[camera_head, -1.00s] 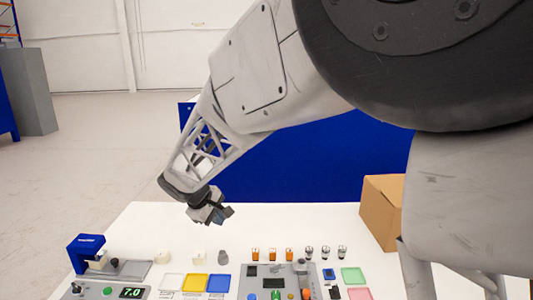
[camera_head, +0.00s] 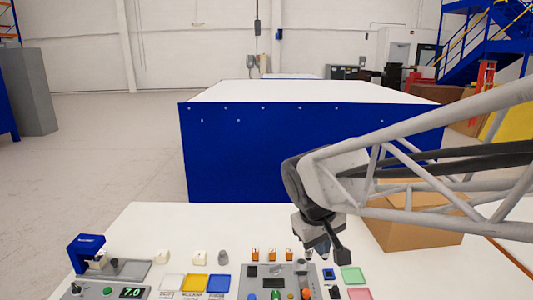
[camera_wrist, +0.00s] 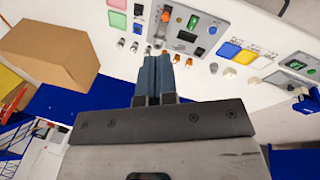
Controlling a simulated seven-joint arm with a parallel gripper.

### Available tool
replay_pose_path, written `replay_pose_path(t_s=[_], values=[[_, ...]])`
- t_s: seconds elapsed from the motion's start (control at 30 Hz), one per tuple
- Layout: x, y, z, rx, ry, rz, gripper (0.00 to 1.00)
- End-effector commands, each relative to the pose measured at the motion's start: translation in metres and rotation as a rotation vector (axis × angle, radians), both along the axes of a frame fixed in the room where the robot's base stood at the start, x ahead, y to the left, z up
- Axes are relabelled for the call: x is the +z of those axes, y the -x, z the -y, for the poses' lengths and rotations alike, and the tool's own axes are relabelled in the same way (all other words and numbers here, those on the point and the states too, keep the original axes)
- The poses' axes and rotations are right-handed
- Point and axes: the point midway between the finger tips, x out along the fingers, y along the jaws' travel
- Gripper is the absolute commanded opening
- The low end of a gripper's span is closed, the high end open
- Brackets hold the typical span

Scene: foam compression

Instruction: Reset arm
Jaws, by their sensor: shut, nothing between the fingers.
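My gripper (camera_head: 322,246) is in the air over the back part of the white table (camera_head: 160,222), above and behind the grey control panel (camera_head: 278,280) in the head view. In the wrist view my gripper (camera_wrist: 153,65) has its two fingers side by side, shut and empty. The fingers point toward the row of small orange and clear parts behind the panel. In the head view my gripper and wrist hide some of the small clear parts.
A cardboard box (camera_head: 415,235) stands at the right, partly behind my arm. A blue testing device (camera_head: 86,250) with a 7.0 display stands at the left. White, yellow and blue trays (camera_head: 194,283) lie between. A large blue block (camera_head: 240,150) stands behind the table.

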Motion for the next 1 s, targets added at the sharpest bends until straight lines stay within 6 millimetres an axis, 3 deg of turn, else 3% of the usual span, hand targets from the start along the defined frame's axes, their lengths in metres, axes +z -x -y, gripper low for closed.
replay_pose_path(t_s=[0.3,0.6,0.8,1.0], values=[[-0.003,0.077,0.046,-0.196,-0.116,0.033,0.00],[-0.016,0.137,0.068,-0.352,-0.211,0.065,0.00],[-0.021,0.155,0.072,-0.398,-0.241,0.074,0.00],[-0.022,0.157,0.072,-0.404,-0.245,0.075,0.00]])
